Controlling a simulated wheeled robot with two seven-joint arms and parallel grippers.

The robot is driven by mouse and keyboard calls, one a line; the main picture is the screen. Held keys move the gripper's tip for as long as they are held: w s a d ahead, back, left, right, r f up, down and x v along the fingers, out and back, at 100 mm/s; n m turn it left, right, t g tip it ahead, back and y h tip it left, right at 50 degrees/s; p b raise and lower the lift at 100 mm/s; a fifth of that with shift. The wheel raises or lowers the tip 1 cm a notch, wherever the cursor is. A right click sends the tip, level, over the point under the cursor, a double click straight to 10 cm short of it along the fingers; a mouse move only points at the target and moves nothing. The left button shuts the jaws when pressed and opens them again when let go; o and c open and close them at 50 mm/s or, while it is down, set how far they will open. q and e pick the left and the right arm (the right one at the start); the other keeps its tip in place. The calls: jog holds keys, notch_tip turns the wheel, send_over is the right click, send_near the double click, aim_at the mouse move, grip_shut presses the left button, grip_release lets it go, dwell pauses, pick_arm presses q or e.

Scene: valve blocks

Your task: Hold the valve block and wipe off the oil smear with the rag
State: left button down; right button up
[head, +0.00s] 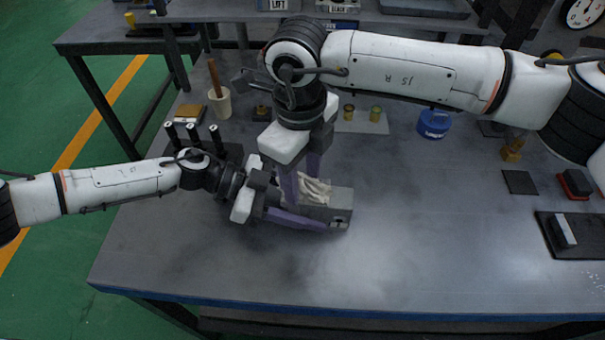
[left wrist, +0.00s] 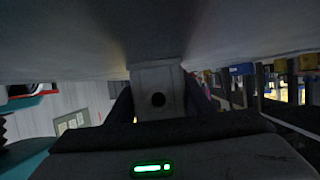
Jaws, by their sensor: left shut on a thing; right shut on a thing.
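The grey valve block (head: 340,205) lies on the workbench near the middle of the head view, with a dark hole in its right end. My left gripper (head: 312,222) is shut on it, a purple finger along its near side. In the left wrist view the valve block (left wrist: 158,78) sits between the fingers, with a round hole facing the camera. The pale rag (head: 315,190) is on top of the block. My right gripper (head: 304,188) reaches down from above and is shut on the rag. The oil smear is not visible; the rag and grippers cover much of the block's top.
The workbench (head: 430,255) is clear in front and to the right of the block. Behind stand a beige cup with a wooden handle (head: 219,104), a light plate with small yellow-green pieces (head: 362,123) and a blue container (head: 433,123). A dark tray (head: 575,240) lies at right.

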pick_arm(q)
jog(key=shift+w+r, duration=0.1)
jog(key=shift+r, duration=0.05)
pick_arm(e)
jog(key=shift+d+f, duration=0.1)
jog(key=shift+d, duration=0.9)
jog(key=shift+a, duration=0.65)
jog(key=shift+r, duration=3.65)
pick_arm(q)
jog(key=c, duration=0.8)
grip_release()
